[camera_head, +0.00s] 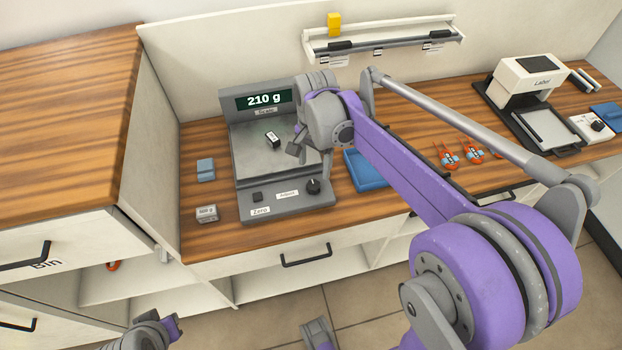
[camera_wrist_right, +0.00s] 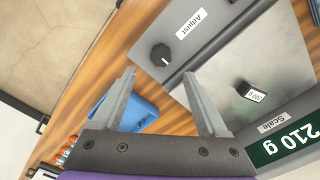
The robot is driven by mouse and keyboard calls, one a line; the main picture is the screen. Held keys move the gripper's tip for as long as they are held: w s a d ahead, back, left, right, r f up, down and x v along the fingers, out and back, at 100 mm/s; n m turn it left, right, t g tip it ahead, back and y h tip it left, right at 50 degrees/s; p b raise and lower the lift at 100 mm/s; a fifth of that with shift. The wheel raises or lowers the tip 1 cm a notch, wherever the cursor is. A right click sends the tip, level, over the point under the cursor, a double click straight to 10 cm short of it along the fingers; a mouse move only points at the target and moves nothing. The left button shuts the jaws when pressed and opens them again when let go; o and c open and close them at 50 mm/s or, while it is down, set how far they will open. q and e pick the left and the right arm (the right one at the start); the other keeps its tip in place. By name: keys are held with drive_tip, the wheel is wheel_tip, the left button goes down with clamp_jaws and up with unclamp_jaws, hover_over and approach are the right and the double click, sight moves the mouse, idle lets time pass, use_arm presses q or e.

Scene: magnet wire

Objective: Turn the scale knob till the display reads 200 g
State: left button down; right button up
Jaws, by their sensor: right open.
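The scale (camera_head: 273,160) stands on the wooden counter, and its display (camera_head: 264,99) reads 210 g. The display also shows in the right wrist view (camera_wrist_right: 290,135). The black knob (camera_head: 313,186) sits at the scale's front right, beside the "Adjust" label; in the right wrist view the knob (camera_wrist_right: 161,55) shows a white mark. A small weight (camera_head: 272,139) labelled 200 g lies on the pan. My right gripper (camera_wrist_right: 158,76) is open and empty, with the knob apart from its fingers, beyond the gap between the tips. Grey and purple parts of mine show at the head view's bottom edge; no left jaws are clear there.
A blue tray (camera_head: 366,173) lies right of the scale. Orange-handled tools (camera_head: 449,158) and a label machine (camera_head: 529,82) are further right. A wooden-topped cabinet (camera_head: 65,85) rises at the left.

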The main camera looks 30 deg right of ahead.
sight(314, 184)
wheel_tip(314, 184, down, 8)
drive_tip(key=shift+w+f+b, duration=0.1)
drive_tip(key=shift+f+b, duration=0.05)
drive_tip(key=shift+b, duration=0.35)
clamp_jaws()
